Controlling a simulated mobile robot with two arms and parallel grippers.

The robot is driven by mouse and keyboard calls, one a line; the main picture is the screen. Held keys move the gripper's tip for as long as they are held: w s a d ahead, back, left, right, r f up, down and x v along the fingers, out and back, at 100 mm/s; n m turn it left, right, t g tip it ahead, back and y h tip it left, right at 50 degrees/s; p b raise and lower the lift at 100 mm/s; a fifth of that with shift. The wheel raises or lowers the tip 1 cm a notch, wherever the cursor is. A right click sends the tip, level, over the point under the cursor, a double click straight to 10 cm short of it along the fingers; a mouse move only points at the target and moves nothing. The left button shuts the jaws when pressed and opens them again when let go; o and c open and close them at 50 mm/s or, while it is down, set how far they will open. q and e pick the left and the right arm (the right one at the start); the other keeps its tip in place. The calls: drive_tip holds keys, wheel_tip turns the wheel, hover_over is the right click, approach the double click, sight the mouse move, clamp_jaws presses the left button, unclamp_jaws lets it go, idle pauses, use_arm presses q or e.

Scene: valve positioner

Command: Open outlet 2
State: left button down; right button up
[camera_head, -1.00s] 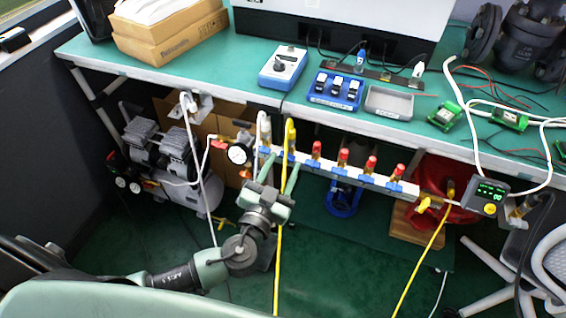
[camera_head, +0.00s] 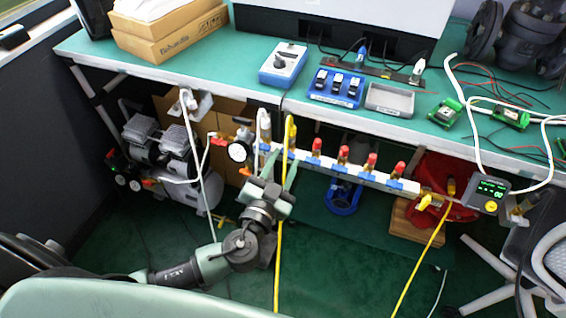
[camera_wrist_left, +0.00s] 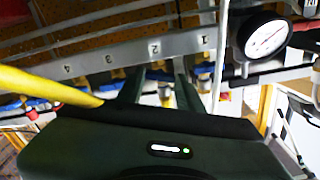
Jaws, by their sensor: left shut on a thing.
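The white manifold (camera_head: 330,170) runs under the bench's front edge with several outlets and blue valve handles. In the left wrist view its numbered plate (camera_wrist_left: 182,42) appears upside down, with 1 at the right and 4 at the left. My left gripper (camera_head: 281,166) reaches up to the manifold's left end. In the left wrist view its two fingers (camera_wrist_left: 157,84) straddle the outlet 2 position, shut on the outlet 2 valve handle (camera_wrist_left: 157,76), which is partly hidden. A yellow hose (camera_head: 277,258) hangs by the gripper. My right gripper is not in view.
A pressure gauge (camera_head: 238,152) sits left of the manifold, close to my gripper; red caps (camera_head: 343,154) cover several outlets to the right. A white hose (camera_head: 200,160) hangs at left. A compressor (camera_head: 165,150) stands beneath the bench. The floor in front is mostly clear.

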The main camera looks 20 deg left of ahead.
use_arm(q)
drive_tip(key=m, duration=0.3)
drive_tip(key=shift+b, duration=0.35)
drive_tip(key=shift+m, duration=2)
drive_tip(key=m, duration=0.3)
drive_tip(key=shift+r, duration=0.1)
drive_tip(key=shift+m+p, duration=0.4)
drive_tip(key=shift+m, duration=1.5)
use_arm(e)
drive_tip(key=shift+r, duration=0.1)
use_arm(q)
drive_tip(key=shift+d, duration=0.1)
